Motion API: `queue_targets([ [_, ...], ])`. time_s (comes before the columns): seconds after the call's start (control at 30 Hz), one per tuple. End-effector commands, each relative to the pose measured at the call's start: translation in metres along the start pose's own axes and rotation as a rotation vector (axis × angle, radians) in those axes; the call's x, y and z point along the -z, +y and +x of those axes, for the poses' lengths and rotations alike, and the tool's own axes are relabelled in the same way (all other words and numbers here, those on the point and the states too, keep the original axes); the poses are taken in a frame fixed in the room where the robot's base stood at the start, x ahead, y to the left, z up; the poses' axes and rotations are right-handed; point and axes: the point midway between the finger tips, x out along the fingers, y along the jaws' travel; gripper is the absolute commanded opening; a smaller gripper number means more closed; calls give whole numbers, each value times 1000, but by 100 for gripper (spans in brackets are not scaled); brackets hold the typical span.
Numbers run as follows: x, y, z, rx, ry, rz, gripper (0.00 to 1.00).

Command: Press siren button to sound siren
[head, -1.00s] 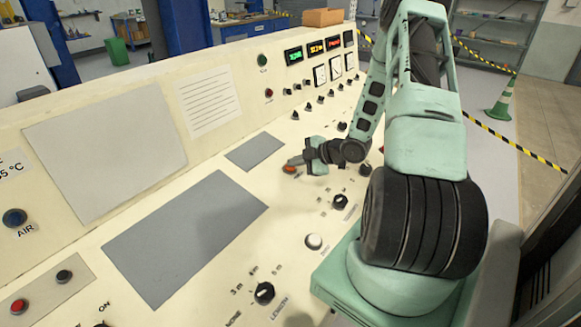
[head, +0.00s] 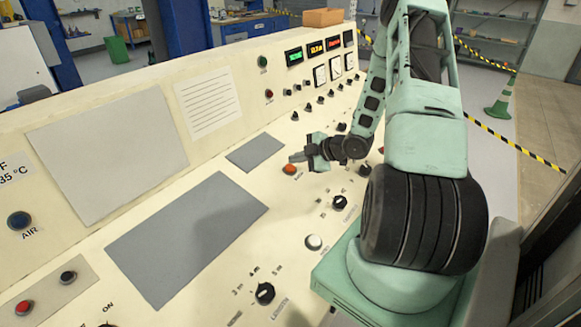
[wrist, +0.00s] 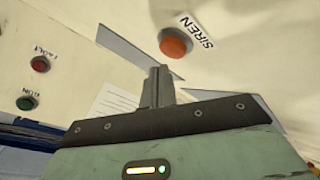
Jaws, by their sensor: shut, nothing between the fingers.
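The siren button is a round orange-red button (wrist: 175,43) beside a "SIREN" label in the wrist view. In the head view the orange button (head: 289,169) sits on the cream sloping panel (head: 225,170), just below my fingertips. My gripper (head: 297,157) is shut and empty, its tips just above the button in the picture. In the wrist view my gripper's fingers (wrist: 158,85) are together and point toward the button, with a visible gap in the picture. I cannot tell the exact height of the tips over the button.
A black knob (head: 340,202) and a white button (head: 314,242) lie nearer on the panel. Grey plates (head: 185,240) are flush to the left. The upright panel (head: 130,130) rises behind. Red (wrist: 40,64) and green (wrist: 27,103) buttons show in the wrist view.

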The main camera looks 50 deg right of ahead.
Motion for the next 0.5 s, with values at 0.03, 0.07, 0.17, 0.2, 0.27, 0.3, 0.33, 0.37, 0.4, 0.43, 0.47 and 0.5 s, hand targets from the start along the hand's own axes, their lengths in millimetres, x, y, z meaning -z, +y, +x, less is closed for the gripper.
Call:
queue_targets([
  [0.03, 3, 4, -4, 0, 0, -1, 0],
  [0.07, 5, 5, -6, 0, 0, -1, 0],
  [0.17, 10, 11, -12, -1, 0, -2, 0],
  [0.2, 12, 13, -15, -1, 0, -3, 0],
  [0.27, 15, 16, -19, -1, 0, -2, 0],
  [0.3, 17, 17, -22, -1, 0, -2, 0],
  [0.33, 18, 19, -24, 0, 0, -2, 0],
  [0.37, 20, 20, -26, 0, 0, -1, 0],
  [0.4, 22, 22, -28, 0, 0, -1, 0],
  [0.43, 23, 23, -30, 0, 0, -1, 0],
  [0.47, 24, 24, -32, 0, 0, 0, 0],
  [0.5, 25, 25, -33, 0, 0, 0, 0],
])
